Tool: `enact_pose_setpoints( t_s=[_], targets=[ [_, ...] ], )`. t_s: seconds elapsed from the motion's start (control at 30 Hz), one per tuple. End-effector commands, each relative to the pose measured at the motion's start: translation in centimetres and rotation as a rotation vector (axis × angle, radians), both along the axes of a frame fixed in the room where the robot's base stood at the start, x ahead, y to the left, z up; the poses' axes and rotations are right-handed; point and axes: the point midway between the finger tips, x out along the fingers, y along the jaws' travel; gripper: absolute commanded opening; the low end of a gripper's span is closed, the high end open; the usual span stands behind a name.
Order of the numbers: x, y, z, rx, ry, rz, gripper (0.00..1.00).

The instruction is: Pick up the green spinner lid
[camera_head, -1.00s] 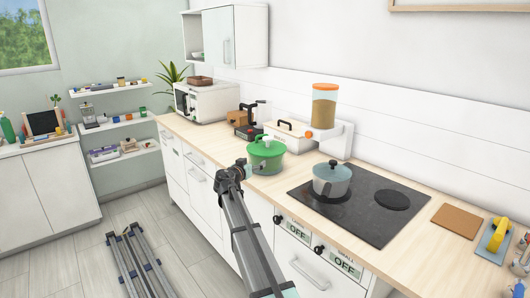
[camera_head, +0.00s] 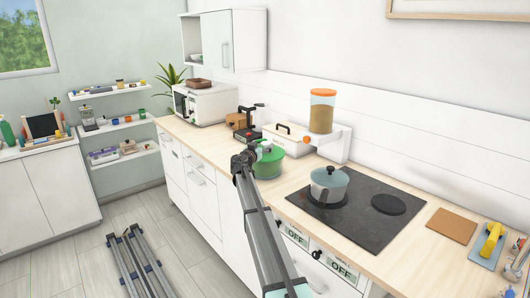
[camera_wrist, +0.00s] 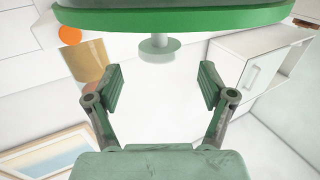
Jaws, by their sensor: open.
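The green spinner lid (camera_head: 270,153) sits on the green salad spinner (camera_head: 270,172) on the wooden counter, left of the hob. My gripper (camera_head: 246,158) is in front of the spinner and partly hides its left side. In the wrist view, the lid (camera_wrist: 200,20) spans the top of the picture, and its pale knob (camera_wrist: 157,50) points toward the gap between the fingers. My gripper (camera_wrist: 161,88) is open and empty there, with the knob just beyond the fingertips. I cannot tell the exact distance.
A grey pot (camera_head: 328,185) stands on the black hob (camera_head: 360,215) to the right. Behind the spinner are a white bread box (camera_head: 290,140), a dark coffee machine (camera_head: 245,125) and a dispenser (camera_head: 322,112) with an orange top. A microwave (camera_head: 205,102) stands farther left.

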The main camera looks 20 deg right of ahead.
Motion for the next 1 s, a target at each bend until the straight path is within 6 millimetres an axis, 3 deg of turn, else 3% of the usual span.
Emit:
enact_pose_setpoints(
  t_s=[0.17, 0.5, 0.77, 0.8, 0.83, 1.0],
  targets=[
    [0.6, -0.5, 0.0, 0.001, 0.001, 0.000, 0.81],
    [3.5, -3.6, -0.4, 0.001, 0.001, -0.001, 0.81],
    [3.7, -3.9, -0.7, 0.000, 0.000, 0.000, 0.81],
    [3.7, -3.9, -0.7, 0.000, 0.000, 0.000, 0.78],
    [3.7, -3.9, -0.7, 0.000, 0.000, 0.000, 0.67],
    [3.6, -3.9, -0.7, 0.001, -0.001, 0.000, 0.07]
  ],
)
